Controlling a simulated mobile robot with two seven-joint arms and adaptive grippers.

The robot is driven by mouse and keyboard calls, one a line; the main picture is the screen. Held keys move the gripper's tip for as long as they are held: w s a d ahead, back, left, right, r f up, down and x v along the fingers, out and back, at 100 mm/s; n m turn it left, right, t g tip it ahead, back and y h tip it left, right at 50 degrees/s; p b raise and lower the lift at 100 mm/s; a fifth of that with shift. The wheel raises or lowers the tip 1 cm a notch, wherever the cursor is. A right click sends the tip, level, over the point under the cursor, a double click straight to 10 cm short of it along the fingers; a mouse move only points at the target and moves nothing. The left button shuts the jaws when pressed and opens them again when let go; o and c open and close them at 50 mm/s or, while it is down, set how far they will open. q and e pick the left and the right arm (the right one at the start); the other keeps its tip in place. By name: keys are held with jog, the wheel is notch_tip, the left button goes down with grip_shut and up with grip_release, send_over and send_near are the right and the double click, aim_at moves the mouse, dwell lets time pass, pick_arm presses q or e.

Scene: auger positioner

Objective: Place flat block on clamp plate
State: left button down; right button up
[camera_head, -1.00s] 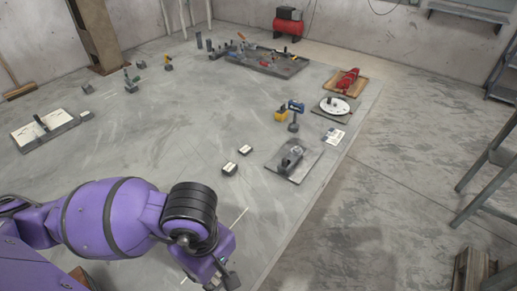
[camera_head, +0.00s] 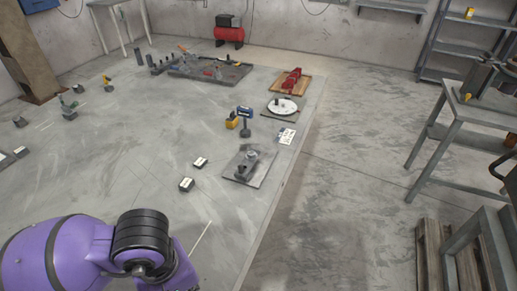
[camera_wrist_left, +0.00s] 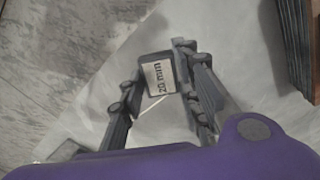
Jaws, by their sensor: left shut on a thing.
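My left gripper (camera_wrist_left: 155,88) is shut on a dark block with a white label reading "20 mm" (camera_wrist_left: 158,75) in the left wrist view. The block sits between the fingertips, above the pale floor. In the head view my purple left arm comes in at the bottom left, and the gripper and block are cut off by the lower edge. A grey plate (camera_head: 262,173) with a dark round fixture (camera_head: 251,157) on it lies near the right edge of the pale floor area; it looks like the clamp plate. It is ahead and to the right of my arm. My right gripper is not in view.
Two small labelled blocks (camera_head: 186,184) (camera_head: 200,162) lie left of the plate. A blue-topped stand (camera_head: 245,115), a white disc (camera_head: 283,106) and a red tool on a wooden board (camera_head: 291,80) are farther back. Metal tables and a pallet (camera_head: 432,250) stand at right.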

pick_arm(q)
jog(key=shift+w+a+r+m, duration=0.2)
jog(key=shift+w+m, duration=0.35)
jog(key=shift+m, duration=0.15)
jog(key=w+r+m, duration=0.6)
jog(key=w+r, duration=0.4)
jog(key=w, duration=0.3)
jog(key=shift+w+a+r, duration=0.25)
jog(key=shift+a+r, duration=0.05)
jog(key=shift+a, duration=0.05)
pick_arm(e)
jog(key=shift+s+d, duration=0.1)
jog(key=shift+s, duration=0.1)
pick_arm(q)
jog(key=shift+w, duration=0.1)
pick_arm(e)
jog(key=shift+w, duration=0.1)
